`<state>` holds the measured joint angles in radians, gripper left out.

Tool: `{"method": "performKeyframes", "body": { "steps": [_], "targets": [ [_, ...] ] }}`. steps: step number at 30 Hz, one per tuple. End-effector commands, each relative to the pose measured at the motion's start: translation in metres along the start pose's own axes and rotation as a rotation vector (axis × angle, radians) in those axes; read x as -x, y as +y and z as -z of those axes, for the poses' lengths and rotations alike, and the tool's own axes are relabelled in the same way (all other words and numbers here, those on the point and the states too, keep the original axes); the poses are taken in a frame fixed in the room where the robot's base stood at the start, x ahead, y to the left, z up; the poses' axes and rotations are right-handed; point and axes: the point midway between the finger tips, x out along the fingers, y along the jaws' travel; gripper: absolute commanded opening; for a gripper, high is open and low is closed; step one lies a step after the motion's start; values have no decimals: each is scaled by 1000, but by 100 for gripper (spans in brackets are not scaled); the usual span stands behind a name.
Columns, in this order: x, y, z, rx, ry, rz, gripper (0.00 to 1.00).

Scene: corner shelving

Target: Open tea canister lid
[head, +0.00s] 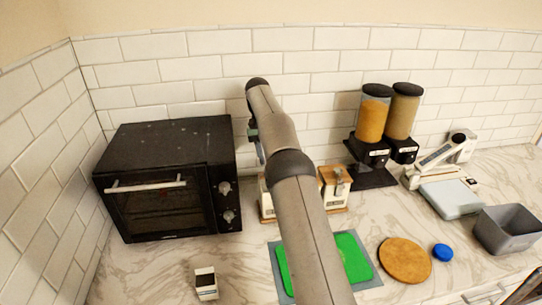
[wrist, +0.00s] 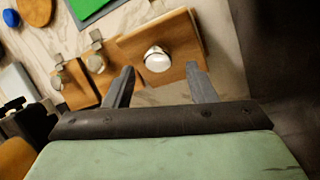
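Several wooden-lidded canisters stand against the back wall. In the head view one canister (head: 335,188) shows right of my arm, and another (head: 266,203) shows partly left of it. In the wrist view the nearest and largest wooden lid (wrist: 185,42) has a round pale knob. Two smaller lids (wrist: 98,62) (wrist: 72,84) with metal clasps lie left of it. I cannot read which canister is tea. My gripper (wrist: 160,86) is open and empty, its fingers apart just short of the largest lid, with the knob ahead between them. My arm hides part of the canisters in the head view.
A black toaster oven (head: 165,180) stands left of the canisters. Two dispensers (head: 372,120) are to the right. A grey bin (head: 507,230) is far right.

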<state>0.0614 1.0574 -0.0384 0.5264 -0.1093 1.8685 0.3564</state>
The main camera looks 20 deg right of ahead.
Motion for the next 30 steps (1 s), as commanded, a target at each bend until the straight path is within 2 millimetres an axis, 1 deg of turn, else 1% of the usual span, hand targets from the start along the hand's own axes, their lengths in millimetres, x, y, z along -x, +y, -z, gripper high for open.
{"method": "performKeyframes", "body": {
  "steps": [9, 20, 26, 30],
  "targets": [
    [1, 0, 0, 0, -1, -1, 50],
    [28, 7, -7, 0, 1, 0, 50],
    [37, 15, -23, 0, 1, 0, 50],
    [50, 23, -40, 0, 2, 0, 50]
  ]
}}
